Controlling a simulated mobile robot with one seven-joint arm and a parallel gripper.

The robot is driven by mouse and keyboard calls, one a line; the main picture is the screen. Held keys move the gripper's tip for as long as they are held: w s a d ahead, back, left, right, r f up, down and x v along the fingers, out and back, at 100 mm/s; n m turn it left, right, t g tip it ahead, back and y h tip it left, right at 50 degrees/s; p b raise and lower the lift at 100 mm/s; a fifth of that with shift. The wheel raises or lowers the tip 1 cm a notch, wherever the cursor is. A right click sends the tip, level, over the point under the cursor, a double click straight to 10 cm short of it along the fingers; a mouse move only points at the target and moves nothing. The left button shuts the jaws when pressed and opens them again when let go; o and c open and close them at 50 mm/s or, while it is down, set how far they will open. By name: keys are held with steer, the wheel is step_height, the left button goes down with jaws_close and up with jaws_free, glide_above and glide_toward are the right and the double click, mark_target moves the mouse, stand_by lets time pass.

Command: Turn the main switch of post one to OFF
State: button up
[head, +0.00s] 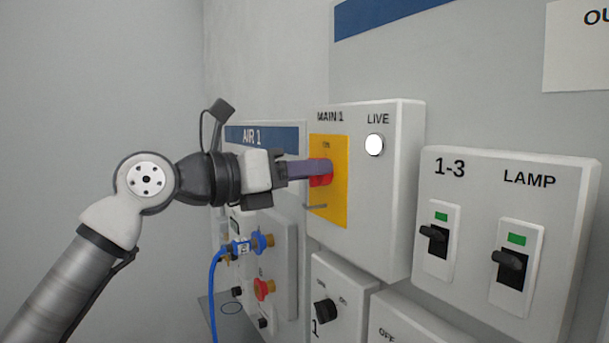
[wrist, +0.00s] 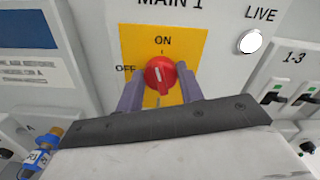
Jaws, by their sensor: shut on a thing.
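The main switch of post one is a red rotary knob (wrist: 160,74) on a yellow plate (wrist: 189,42), on the grey box marked MAIN 1 (head: 384,214). In the wrist view ON is printed above the knob and OFF to its left. The white mark on the knob points up, close to ON. My gripper (wrist: 160,88) has one finger on each side of the knob and is shut on it. In the head view my gripper (head: 322,170) reaches the box from the left, and its fingers hide part of the knob (head: 320,181).
A white LIVE lamp (head: 375,145) is on the same box. The 1-3 and LAMP switch box (head: 520,175) is at the right. The AIR 1 panel (head: 290,230), with a blue hose (head: 214,285), is below my gripper. A black rotary switch (head: 325,310) sits under the main box.

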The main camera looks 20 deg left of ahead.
steer(key=n, duration=0.3)
steer(key=shift+f+n+b, duration=0.1)
steer(key=shift+n+b, duration=0.25)
steer(key=shift+n, duration=0.05)
steer(key=shift+w+a+f+n, duration=0.1)
steer(key=shift+a+n, duration=0.05)
steer(key=shift+n, duration=5.25)
steer(key=o, duration=1)
steer(key=shift+f, duration=0.1)
